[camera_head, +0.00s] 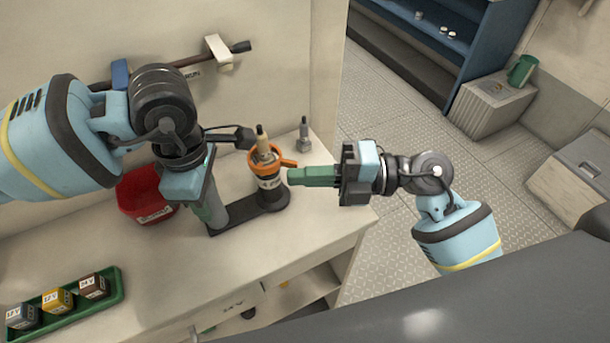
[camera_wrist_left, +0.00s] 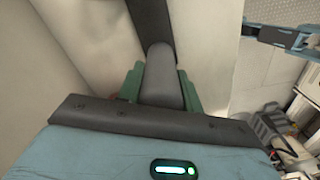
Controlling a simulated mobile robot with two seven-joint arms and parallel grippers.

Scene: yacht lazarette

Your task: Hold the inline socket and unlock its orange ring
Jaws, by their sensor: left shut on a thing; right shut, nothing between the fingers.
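The inline socket (camera_head: 270,183) stands upright on one end of a dark base (camera_head: 245,217). Its orange ring (camera_head: 262,160) sits around the top, with a tab (camera_head: 289,163) pointing right. A tan plug-like piece with a dark tip (camera_head: 263,146) rises from the ring. My left gripper (camera_head: 208,205) is shut on a grey post (camera_head: 217,213) at the base's other end; the post also shows between the green fingers in the left wrist view (camera_wrist_left: 160,78). My right gripper (camera_head: 291,176) is shut and empty, its fingertips just right of the socket, below the tab. Contact cannot be told.
A red bin (camera_head: 143,196) stands left of the base. A grey fitting (camera_head: 304,137) stands behind the socket. A green tray (camera_head: 118,291) with labelled blocks is at the front left. A bar (camera_head: 185,62) is on the back wall. The counter's right edge is close.

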